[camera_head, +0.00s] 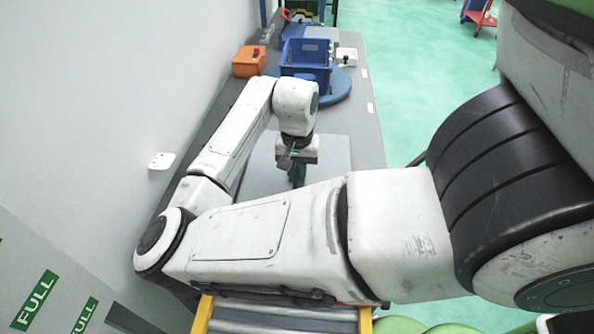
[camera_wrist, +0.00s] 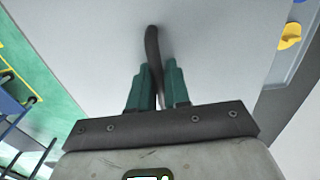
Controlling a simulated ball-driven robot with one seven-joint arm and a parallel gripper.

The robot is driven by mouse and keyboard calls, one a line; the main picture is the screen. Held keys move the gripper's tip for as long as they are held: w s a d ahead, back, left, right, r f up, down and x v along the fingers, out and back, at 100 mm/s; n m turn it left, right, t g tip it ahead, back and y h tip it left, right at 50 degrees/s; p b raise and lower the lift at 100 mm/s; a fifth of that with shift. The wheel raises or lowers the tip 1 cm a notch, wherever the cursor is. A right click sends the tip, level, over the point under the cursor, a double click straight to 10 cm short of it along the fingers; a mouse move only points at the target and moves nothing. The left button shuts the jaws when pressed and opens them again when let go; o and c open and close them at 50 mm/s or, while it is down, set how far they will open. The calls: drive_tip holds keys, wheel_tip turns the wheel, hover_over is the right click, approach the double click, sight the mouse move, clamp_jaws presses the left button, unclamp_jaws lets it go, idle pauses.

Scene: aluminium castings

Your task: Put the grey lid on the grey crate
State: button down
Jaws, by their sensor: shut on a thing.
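The grey lid (camera_head: 334,153) shows as a flat grey panel on or above the table, partly behind my arm. In the wrist view the lid (camera_wrist: 80,35) fills much of the picture, with a dark upright handle (camera_wrist: 152,45) on it. My gripper (camera_head: 297,178) is over the lid. In the wrist view its green fingers (camera_wrist: 156,80) are shut on either side of the handle. I cannot make out the grey crate; the lid and my arm cover the area below. Whether the lid rests on something or hangs free cannot be told.
A blue crate (camera_head: 293,53) stands on a round blue disc (camera_head: 338,88) farther along the grey table (camera_head: 366,125). An orange box (camera_head: 248,64) and a small white item (camera_head: 347,56) flank it. A white wall runs along the left. A yellow-framed roller conveyor (camera_head: 285,322) lies in front.

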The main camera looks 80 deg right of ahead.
sight(297, 171)
drive_tip(key=shift+f, duration=0.45)
drive_tip(key=c, duration=1)
unclamp_jaws()
drive_tip(key=shift+r, duration=0.1)
wheel_tip(297, 171, up, 11)
drive_tip(key=shift+f+b, duration=0.1)
drive_tip(key=shift+b, duration=0.55)
drive_tip(key=shift+s+f, duration=0.1)
